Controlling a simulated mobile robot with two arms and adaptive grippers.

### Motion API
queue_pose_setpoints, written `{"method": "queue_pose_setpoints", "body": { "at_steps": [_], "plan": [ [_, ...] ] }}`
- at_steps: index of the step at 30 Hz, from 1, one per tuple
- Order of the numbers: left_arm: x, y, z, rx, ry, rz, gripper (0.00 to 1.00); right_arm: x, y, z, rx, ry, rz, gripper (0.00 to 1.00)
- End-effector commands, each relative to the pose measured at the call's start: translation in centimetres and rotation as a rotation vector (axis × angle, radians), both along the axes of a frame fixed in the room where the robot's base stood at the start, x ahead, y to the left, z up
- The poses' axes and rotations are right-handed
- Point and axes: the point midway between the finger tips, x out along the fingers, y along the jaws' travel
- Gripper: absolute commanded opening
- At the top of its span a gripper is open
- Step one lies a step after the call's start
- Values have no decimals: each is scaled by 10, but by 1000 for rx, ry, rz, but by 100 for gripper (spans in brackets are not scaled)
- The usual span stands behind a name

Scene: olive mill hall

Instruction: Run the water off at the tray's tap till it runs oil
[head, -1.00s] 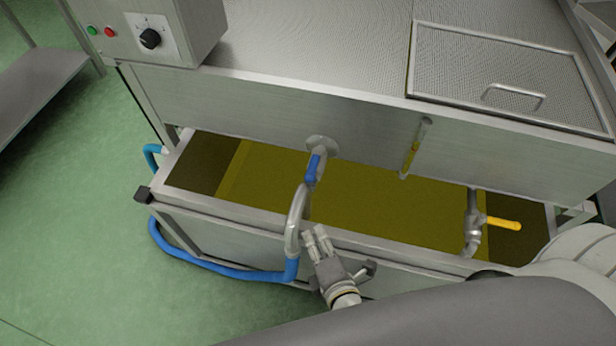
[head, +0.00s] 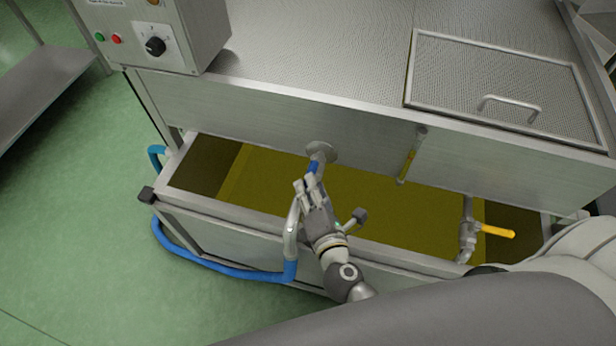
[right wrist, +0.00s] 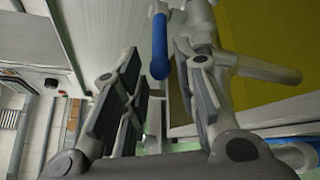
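The tap (head: 322,153) comes out of the front of the steel tank, with a blue lever (head: 313,167) pointing down and a bent metal spout (head: 292,225) running into a blue hose. The tray (head: 232,208) below holds yellow-green liquid. My right gripper (head: 307,186) is at the lower end of the lever, fingers pointing up at it. In the right wrist view the lever (right wrist: 160,45) hangs between the open fingertips, apart from both. Whether anything flows inside the spout cannot be seen. My left gripper is not in view.
A second valve with a yellow handle (head: 497,231) is at the tray's right. A sight tube (head: 407,166) with yellow content hangs on the tank front. A control box (head: 165,35) stands top left. The hose (head: 220,268) loops at the floor; green floor is free at left.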

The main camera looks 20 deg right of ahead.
Motion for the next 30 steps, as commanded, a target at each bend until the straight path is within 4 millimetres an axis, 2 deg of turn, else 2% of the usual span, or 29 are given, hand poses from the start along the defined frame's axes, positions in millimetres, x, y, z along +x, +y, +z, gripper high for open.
{"method": "queue_pose_setpoints", "body": {
  "at_steps": [6, 17, 20, 24, 30],
  "plan": [
    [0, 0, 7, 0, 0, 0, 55, 21, -1, -3, 0, 0, -1, 28],
    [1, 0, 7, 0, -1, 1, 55, 26, -2, -6, 0, 0, -1, 28],
    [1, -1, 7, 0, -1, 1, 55, 26, -1, -5, 0, 1, 0, 19],
    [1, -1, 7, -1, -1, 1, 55, 26, -1, -5, 0, 0, 0, 1],
    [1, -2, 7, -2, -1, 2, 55, 26, -1, -5, -1, 0, 0, 0]
  ]
}}
